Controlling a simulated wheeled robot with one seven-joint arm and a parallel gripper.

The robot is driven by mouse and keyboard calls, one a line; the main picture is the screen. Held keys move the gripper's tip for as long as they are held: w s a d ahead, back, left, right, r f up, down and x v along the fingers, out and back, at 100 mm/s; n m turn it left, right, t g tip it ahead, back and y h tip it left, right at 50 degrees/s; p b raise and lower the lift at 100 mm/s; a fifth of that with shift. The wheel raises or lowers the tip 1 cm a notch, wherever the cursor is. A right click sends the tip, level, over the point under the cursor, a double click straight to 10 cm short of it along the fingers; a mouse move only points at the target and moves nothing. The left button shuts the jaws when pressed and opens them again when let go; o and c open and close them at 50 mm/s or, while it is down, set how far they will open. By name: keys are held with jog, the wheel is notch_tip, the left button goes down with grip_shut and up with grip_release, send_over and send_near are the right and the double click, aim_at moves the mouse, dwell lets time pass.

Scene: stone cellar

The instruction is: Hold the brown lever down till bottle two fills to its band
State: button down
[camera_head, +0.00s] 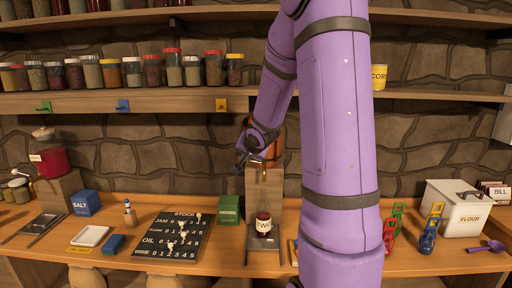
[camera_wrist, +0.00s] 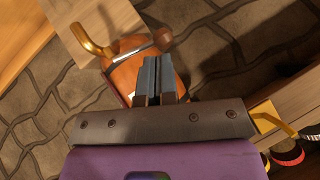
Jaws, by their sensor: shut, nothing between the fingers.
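The brown lever knob (camera_wrist: 164,39) shows in the wrist view at the end of a metal rod, above an orange-brown vessel (camera_wrist: 130,51). My gripper (camera_wrist: 152,60) is shut and empty. Its fingertips are close to the rod and knob; I cannot tell whether they touch. In the head view my gripper (camera_head: 243,160) is in front of the dispenser, beside its brass spout (camera_head: 264,173). Bottle two (camera_head: 264,224), labelled TWO, stands upright below the spout and looks dark red. Its band and exact level are too small to make out. My arm hides the dispenser's right side.
A green box (camera_head: 229,209) stands left of the bottle, and a dark stock board (camera_head: 172,237) lies further left. A shelf (camera_head: 130,102) with jars runs above.

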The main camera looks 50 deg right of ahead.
jog(key=v, duration=0.8)
dwell(0.9)
dwell(0.8)
jog(key=shift+s+d+m+t+y, duration=0.55)
jog(key=shift+s+d+t, duration=0.4)
jog(key=shift+s, duration=0.2)
jog(key=shift+d, duration=0.1)
jog(key=x, duration=1.4)
jog(key=shift+d+f, duration=0.1)
